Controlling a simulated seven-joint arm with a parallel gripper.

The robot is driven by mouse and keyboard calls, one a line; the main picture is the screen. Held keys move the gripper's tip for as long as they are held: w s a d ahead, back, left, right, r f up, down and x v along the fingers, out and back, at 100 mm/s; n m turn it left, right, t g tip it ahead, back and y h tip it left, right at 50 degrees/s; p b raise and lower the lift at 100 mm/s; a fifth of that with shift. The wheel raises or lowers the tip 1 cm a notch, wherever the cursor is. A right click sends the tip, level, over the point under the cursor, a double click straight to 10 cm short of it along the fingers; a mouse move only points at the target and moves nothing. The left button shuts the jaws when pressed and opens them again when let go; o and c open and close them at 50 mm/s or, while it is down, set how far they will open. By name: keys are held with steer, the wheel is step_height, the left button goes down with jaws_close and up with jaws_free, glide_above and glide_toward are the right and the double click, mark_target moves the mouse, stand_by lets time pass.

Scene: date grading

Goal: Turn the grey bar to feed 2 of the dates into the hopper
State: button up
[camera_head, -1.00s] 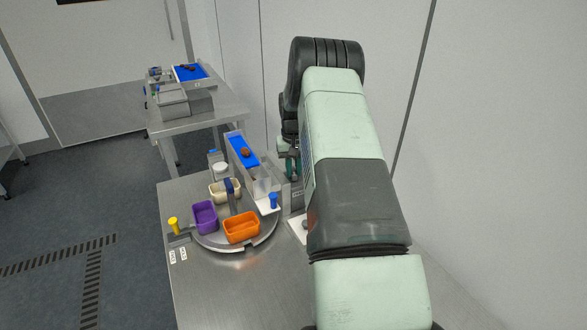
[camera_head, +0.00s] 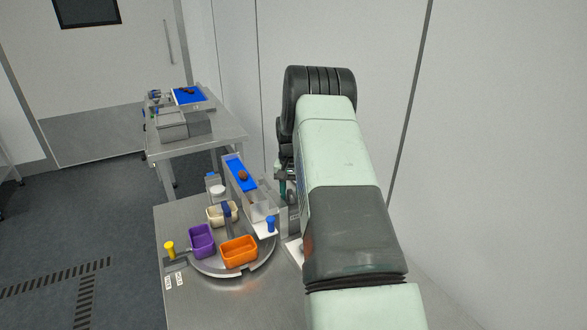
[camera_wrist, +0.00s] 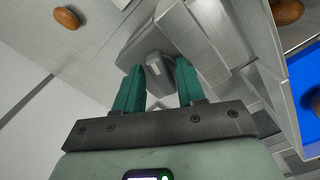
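My gripper (camera_wrist: 159,86) is open in the wrist view, with its two teal fingers apart. The grey bar (camera_wrist: 159,70) shows beyond and between the fingertips; I cannot tell whether they touch it. A brown date (camera_wrist: 66,18) lies on a pale surface at the upper left, another (camera_wrist: 286,12) at the upper right, and part of one (camera_wrist: 316,102) on blue at the right edge. In the head view, a date (camera_head: 243,174) lies on the blue strip (camera_head: 236,166) of a metal chute. My arm hides the bar in the head view. I cannot clearly identify the hopper.
A round turntable (camera_head: 214,270) carries a purple bin (camera_head: 202,240), an orange bin (camera_head: 239,250) and a cream bin (camera_head: 218,214). A yellow knob (camera_head: 169,247) and a blue knob (camera_head: 271,224) stand beside it. A second table (camera_head: 221,138) stands behind. A wall is close on the right.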

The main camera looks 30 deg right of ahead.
steer(key=m, duration=0.4)
steer(key=shift+w+a, duration=0.2)
steer(key=shift+a, duration=0.05)
steer(key=m, duration=0.5)
steer(key=shift+w, duration=0.1)
step_height(320, 180, up, 11)
steer(key=shift+m, duration=0.4)
step_height(320, 180, down, 12)
steer(key=shift+d+r, duration=0.15)
steer(key=shift+r, duration=0.1)
steer(key=shift+r+m, duration=0.2)
steer(key=shift+m, duration=0.4)
steer(key=m, duration=0.3)
steer(key=shift+m, duration=0.3)
step_height(320, 180, up, 11)
steer(key=r+n+t+h, duration=0.15)
steer(key=n+t, duration=0.35)
steer(key=n, duration=1.2)
glide_above(292, 197)
steer(key=s, duration=0.2)
steer(key=shift+s+a+f, duration=0.1)
steer(key=shift+s+a, duration=0.1)
steer(key=shift+a, duration=0.05)
